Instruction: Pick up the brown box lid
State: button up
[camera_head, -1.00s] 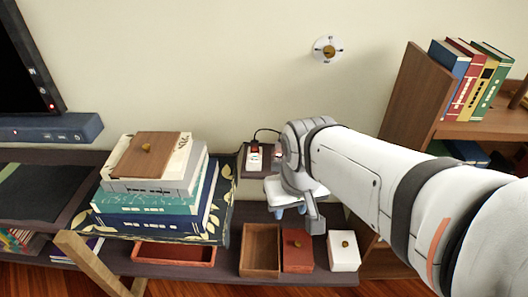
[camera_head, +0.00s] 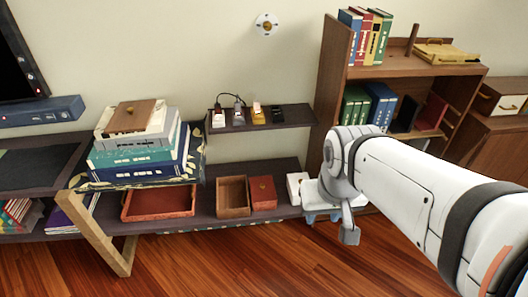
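The brown box lid (camera_head: 145,122), a flat wooden square with a small brass knob, lies on top of a stack of books (camera_head: 140,158) at left. A brown open box (camera_head: 233,204) without a lid stands on the low shelf, right of the stack. My gripper (camera_head: 330,228) hangs at the front edge of the low shelf, by the white box. It is well to the right of the lid and apart from it. It is seen from behind my arm, so its fingers are partly hidden and their opening is unclear.
A red box with a knob (camera_head: 263,192) and a white box (camera_head: 296,188) stand beside the brown box. A red tray (camera_head: 160,203) sits below the stack. A small wall shelf (camera_head: 285,119) holds small items. A bookcase (camera_head: 335,85) stands right. Wooden floor in front is clear.

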aim_at(131, 117)
jog(key=u, duration=0.05)
jog(key=k, duration=0.9)
jog(key=u, duration=0.7)
jog(key=k, duration=0.9)
jog(key=z, duration=0.15)
jog(key=i, duration=1.4)
